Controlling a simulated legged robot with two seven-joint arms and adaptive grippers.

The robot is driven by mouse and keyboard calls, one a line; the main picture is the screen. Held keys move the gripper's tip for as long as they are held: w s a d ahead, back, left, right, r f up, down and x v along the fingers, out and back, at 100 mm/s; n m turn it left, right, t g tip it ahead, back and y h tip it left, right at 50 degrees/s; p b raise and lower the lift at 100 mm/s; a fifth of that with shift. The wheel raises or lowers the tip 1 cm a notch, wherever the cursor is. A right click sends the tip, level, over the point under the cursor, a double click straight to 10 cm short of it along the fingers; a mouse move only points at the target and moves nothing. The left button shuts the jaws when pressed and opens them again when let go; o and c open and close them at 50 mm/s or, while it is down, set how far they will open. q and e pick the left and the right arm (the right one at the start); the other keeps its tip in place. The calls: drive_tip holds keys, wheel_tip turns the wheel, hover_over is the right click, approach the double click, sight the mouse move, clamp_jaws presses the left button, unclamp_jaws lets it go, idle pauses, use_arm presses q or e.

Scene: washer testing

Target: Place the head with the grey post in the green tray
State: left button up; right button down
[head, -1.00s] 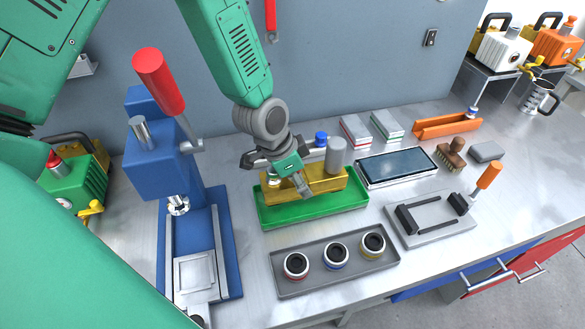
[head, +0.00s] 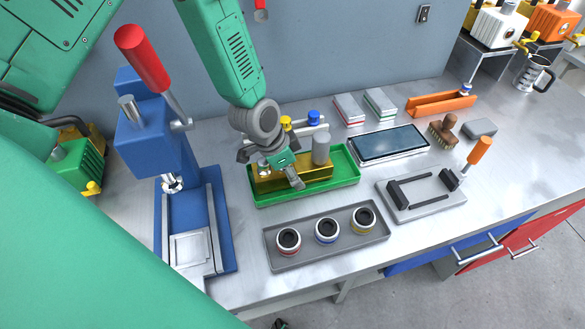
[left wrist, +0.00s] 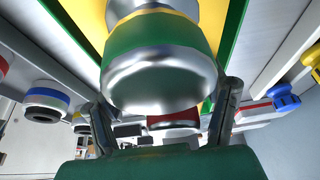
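The gold block-shaped head with the grey post (head: 321,148) is low in the green tray (head: 347,180). The post stands upright at its right end. I cannot tell whether the head touches the tray floor. My left gripper (head: 270,167) is over the left end of the head and hides part of it. In the left wrist view, the fingers of my left gripper (left wrist: 163,112) lie along both sides of a shiny round metal part of the head (left wrist: 160,75) and seem to grip it. My right gripper is not in view.
A grey tray (head: 345,244) with three ringed parts lies in front. The blue press (head: 160,145) with a red handle stands left. A dark-screened tablet (head: 388,143) and a grey clamp fixture (head: 420,203) are right. Yellow and blue caps (head: 313,117) stand behind the green tray.

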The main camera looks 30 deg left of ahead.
use_arm(q)
drive_tip(key=shift+s+a, duration=0.1)
drive_tip(key=shift+a, duration=0.6)
drive_tip(key=shift+a+f, duration=0.2)
drive_tip(key=shift+a, duration=0.3)
drive_tip(key=shift+d+r, duration=0.15)
drive_tip(key=shift+d, duration=0.75)
drive_tip(key=shift+r, duration=0.25)
drive_tip(key=v, duration=0.2)
drive_tip(key=a+v, duration=0.1)
drive_tip(key=v, duration=0.4)
drive_tip(key=shift+a+r, duration=0.15)
drive_tip(key=shift+a, duration=0.25)
drive_tip(key=r, duration=0.1)
drive_tip(key=s+r, duration=0.1)
drive_tip(key=r, duration=0.1)
drive_tip(key=shift+r, duration=0.1)
drive_tip(key=shift+s+d+r, duration=0.2)
drive_tip(key=shift+r, duration=0.2)
drive_tip(key=shift+a+f, duration=0.2)
drive_tip(key=shift+a, duration=0.45)
drive_tip(key=shift+d, duration=0.1)
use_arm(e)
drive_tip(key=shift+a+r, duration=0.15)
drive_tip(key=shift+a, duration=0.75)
